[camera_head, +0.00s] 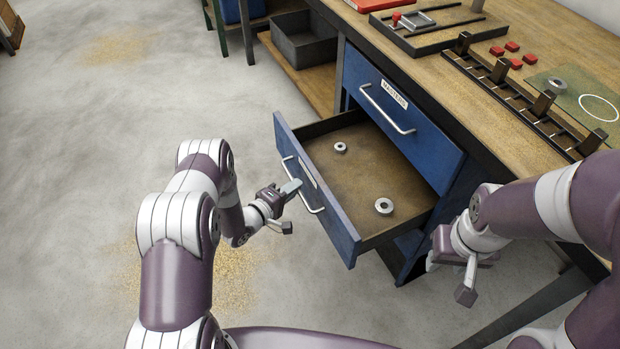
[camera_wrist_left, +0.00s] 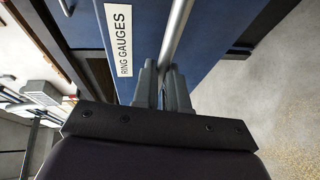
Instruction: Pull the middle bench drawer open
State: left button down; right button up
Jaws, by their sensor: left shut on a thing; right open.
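The middle bench drawer (camera_head: 345,225) is blue and stands pulled well out of the bench, its brown floor showing. Two metal ring gauges, a far one (camera_head: 340,147) and a near one (camera_head: 384,206), lie apart inside it. My left gripper (camera_head: 291,207) is at the drawer's front, shut on its silver bar handle (camera_head: 305,190). In the left wrist view the fingers (camera_wrist_left: 163,85) close around the handle (camera_wrist_left: 177,32), beside a label (camera_wrist_left: 119,40) reading RING GAUGES. My right gripper (camera_head: 466,284) is open and empty, right of the drawer and in front of the bench.
A shut upper drawer (camera_head: 405,115) with its own handle sits above. The wooden bench top (camera_head: 440,62) carries a black rack (camera_head: 520,95), red pieces (camera_head: 505,50) and a tray (camera_head: 425,30). A grey bin (camera_head: 303,42) stands on a lower shelf.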

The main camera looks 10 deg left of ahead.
pick_arm(q)
jog(key=shift+s+a, duration=0.5)
jog(key=shift+a, duration=0.2)
jog(key=shift+s+a, duration=0.5)
jog(key=shift+a, duration=0.15)
jog(key=c, duration=1.2)
grip_release()
jog(key=shift+o, duration=0.2)
jog(key=p+v, duration=0.2)
jog(key=v, duration=1)
jog(key=shift+s+a, duration=0.15)
jog(key=shift+s, duration=0.15)
